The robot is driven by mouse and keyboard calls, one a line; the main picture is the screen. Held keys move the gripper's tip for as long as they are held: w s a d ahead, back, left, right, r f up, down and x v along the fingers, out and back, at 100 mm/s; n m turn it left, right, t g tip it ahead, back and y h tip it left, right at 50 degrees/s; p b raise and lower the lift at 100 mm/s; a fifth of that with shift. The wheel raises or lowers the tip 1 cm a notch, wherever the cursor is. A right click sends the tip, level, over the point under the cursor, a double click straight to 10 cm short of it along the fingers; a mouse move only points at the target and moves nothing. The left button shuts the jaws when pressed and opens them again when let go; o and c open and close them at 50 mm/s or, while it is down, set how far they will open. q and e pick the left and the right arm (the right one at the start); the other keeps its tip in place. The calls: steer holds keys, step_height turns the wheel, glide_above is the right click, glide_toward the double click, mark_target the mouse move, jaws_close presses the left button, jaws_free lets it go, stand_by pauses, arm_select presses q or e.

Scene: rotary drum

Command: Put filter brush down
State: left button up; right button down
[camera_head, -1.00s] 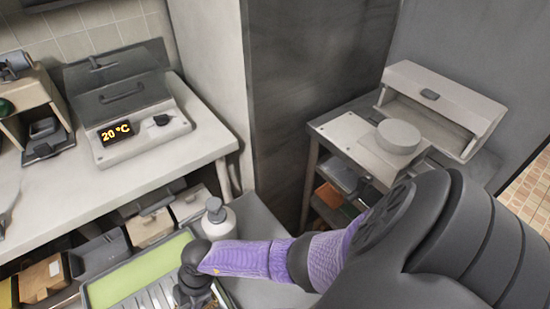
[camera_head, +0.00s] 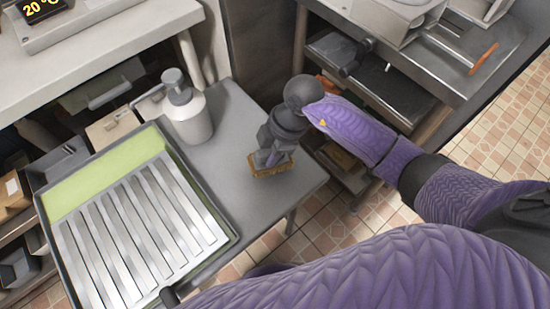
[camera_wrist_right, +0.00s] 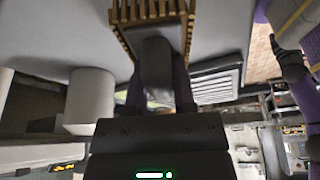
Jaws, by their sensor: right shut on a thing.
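The filter brush (camera_head: 271,167) shows in the head view as a block with tan bristles below my right gripper (camera_head: 270,150). The gripper is shut on it, over the right part of the grey tabletop (camera_head: 235,115). The right wrist view shows the brush's tan bristle frame (camera_wrist_right: 120,22) and its grey handle (camera_wrist_right: 157,62) between the fingers. The brush is close to the tabletop in the head view; I cannot tell whether it touches.
A soap dispenser (camera_head: 187,112) stands on the tabletop left of the brush. A green tray with a metal slatted filter (camera_head: 125,235) lies further left. A shelf unit (camera_head: 375,80) stands at the upper right. The tabletop between dispenser and brush is clear.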

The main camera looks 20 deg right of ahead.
step_height(320, 180, down, 4)
steer(key=shift+f+b, duration=0.15)
steer(key=shift+b, duration=0.85)
steer(key=shift+c, duration=2.2)
jaws_free()
arm_select(q)
steer(key=shift+s+d+f, duration=0.1)
steer(key=shift+f, duration=0.5)
steer(key=shift+s+d+f, duration=0.1)
steer(key=shift+f, duration=0.5)
arm_select(e)
steer(key=shift+r, duration=0.2)
steer(key=p+v, duration=0.6)
steer(key=v, duration=0.6)
steer(key=shift+p, duration=0.35)
arm_select(q)
step_height(320, 180, up, 6)
steer(key=w, duration=0.2)
steer(key=shift+a+t, duration=0.15)
steer(key=shift+t, duration=0.15)
arm_select(e)
steer(key=shift+f, duration=0.1)
